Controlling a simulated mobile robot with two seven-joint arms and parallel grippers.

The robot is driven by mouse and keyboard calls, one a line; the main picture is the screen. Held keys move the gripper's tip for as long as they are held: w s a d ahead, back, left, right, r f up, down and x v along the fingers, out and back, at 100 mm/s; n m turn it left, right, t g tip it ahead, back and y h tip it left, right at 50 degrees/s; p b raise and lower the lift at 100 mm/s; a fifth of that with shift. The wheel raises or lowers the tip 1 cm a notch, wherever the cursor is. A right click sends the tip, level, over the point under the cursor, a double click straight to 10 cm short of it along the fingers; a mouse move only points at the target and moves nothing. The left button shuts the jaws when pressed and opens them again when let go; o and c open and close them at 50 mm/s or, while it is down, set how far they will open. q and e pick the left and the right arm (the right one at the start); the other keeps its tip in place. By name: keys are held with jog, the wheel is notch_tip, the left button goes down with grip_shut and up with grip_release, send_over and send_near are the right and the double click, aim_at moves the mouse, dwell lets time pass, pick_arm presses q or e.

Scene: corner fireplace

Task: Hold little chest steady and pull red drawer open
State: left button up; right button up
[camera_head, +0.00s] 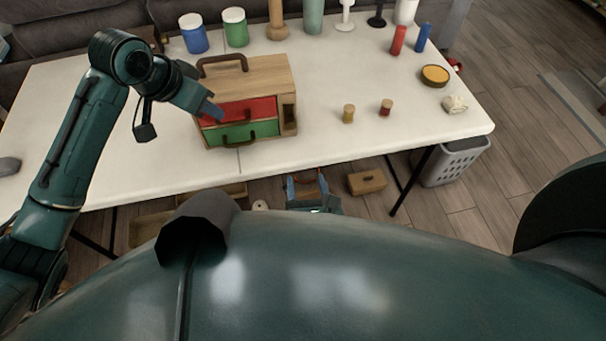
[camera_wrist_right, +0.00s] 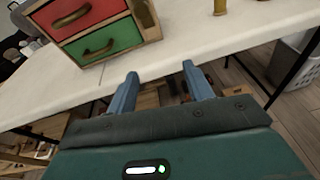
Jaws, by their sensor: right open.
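The little wooden chest (camera_head: 270,72) stands on the white table, with a brown handle on top. Its red drawer (camera_head: 262,105) is above its green drawer (camera_head: 228,134); both look shut. The two drawers also show in the right wrist view, red (camera_wrist_right: 98,9) and green (camera_wrist_right: 122,36), each with a curved handle. My left gripper (camera_head: 212,111) is at the left end of the chest front, over the red drawer's edge; its jaw gap and any contact are unclear. My right gripper (camera_wrist_right: 160,82) is open and empty, low in front of the table edge, apart from the chest.
The table (camera_head: 340,120) has free room right of the chest. Two small spools (camera_head: 348,114) (camera_head: 385,107) stand there. Jars, including a blue one (camera_head: 193,36) and a green one (camera_head: 235,29), line the back. A grey basket (camera_head: 455,160) is on the floor at right.

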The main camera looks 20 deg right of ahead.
aim_at(292, 127)
jog(key=w+r+n+t, duration=0.1)
jog(key=w, duration=0.3)
jog(key=w+n, duration=0.2)
jog(key=w, duration=0.3)
jog(key=w+r+n+t, duration=0.1)
jog(key=w+n, duration=0.1)
jog(key=w, duration=0.3)
jog(key=shift+d+r+t, duration=0.2)
jog(key=shift+r+t, duration=0.1)
jog(key=shift+r, duration=0.05)
grip_shut()
pick_arm(q)
jog(key=shift+c, duration=0.5)
